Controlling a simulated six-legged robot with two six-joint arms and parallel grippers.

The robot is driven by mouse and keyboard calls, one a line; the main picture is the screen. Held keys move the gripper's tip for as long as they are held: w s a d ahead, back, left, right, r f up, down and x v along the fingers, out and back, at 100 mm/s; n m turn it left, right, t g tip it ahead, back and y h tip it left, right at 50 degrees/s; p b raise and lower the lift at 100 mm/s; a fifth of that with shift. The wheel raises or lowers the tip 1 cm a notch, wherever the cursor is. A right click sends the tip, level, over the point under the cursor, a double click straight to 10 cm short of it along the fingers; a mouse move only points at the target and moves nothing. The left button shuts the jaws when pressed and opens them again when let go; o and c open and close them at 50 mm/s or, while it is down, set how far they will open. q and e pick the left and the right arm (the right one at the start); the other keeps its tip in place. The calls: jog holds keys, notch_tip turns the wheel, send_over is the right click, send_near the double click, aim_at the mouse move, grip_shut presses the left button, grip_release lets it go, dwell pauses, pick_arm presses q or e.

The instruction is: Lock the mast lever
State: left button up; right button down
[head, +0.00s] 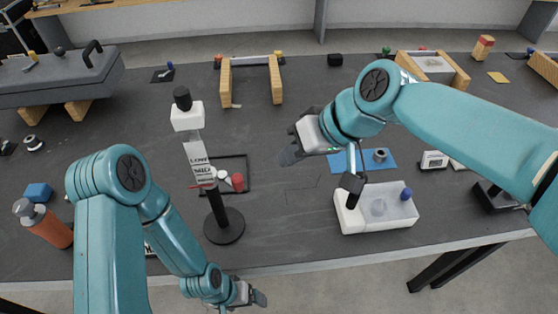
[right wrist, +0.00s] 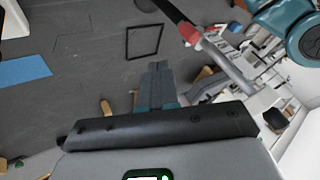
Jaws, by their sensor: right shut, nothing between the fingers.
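The mast (head: 216,200) stands upright on a round black base (head: 224,226). It has a black lower pole, a pale upper section marked LOW and MID, a white block (head: 187,116) and a black knob on top. A thin red lever (head: 203,185) sticks out near the joint of pole and pale section, roughly level. In the right wrist view, the mast slants across the upper right with a red part (right wrist: 191,33). My right gripper (head: 290,156) is shut and empty, right of the mast and apart from it. My left gripper (head: 258,298) is low, near the table's front edge; its fingers are too small to judge.
A white box (head: 350,218) with a blue knob stands at the right by a blue mat (head: 338,162). Wooden rails stand farther back.

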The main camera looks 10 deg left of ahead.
jog(key=v, duration=0.3)
jog(key=shift+s+d+r, duration=0.1)
jog(key=shift+s+r, duration=0.1)
jog(key=shift+r, duration=0.15)
dwell(0.3)
